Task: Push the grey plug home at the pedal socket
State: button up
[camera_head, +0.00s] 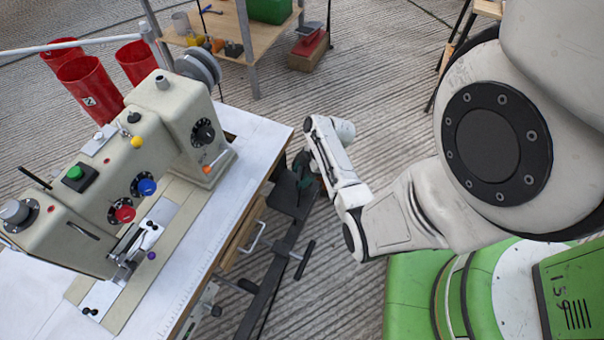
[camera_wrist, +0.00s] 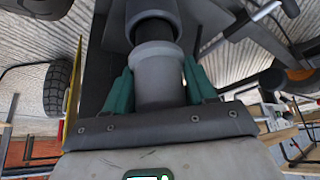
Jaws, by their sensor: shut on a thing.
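The grey plug (camera_wrist: 157,88) is a stepped grey cylinder with a wider collar at its far end. My gripper (camera_wrist: 158,72) has its green fingers shut on the plug, one on each side. Beyond the collar, in line with the plug, a dark round part and a grey ring (camera_wrist: 150,8) show at the top of the wrist view; this looks like the pedal socket. How deep the plug sits in it cannot be told. In the head view my gripper (camera_head: 303,180) is beside the sewing table, at the black pedal frame (camera_head: 285,198), and the plug is not clearly visible.
A cream sewing machine (camera_head: 110,190) stands on the white table (camera_head: 255,140), whose right edge runs close to my gripper. Black bars and a handle (camera_head: 305,260) lie below. A wooden workbench (camera_head: 225,35) stands behind.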

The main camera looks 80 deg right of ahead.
jog(key=shift+r+p, duration=0.7)
jog(key=shift+r, duration=0.05)
dwell(0.5)
jog(key=shift+f+b, duration=1.45)
jog(key=shift+f, duration=0.3)
dwell(1.5)
jog(key=shift+r, duration=0.2)
jog(key=shift+r+p, duration=0.7)
jog(key=shift+p, duration=0.15)
jog(key=shift+r+p, duration=0.75)
jog(key=shift+r, duration=0.1)
jog(key=shift+f+b, duration=0.6)
jog(key=shift+f, duration=0.15)
dwell(0.8)
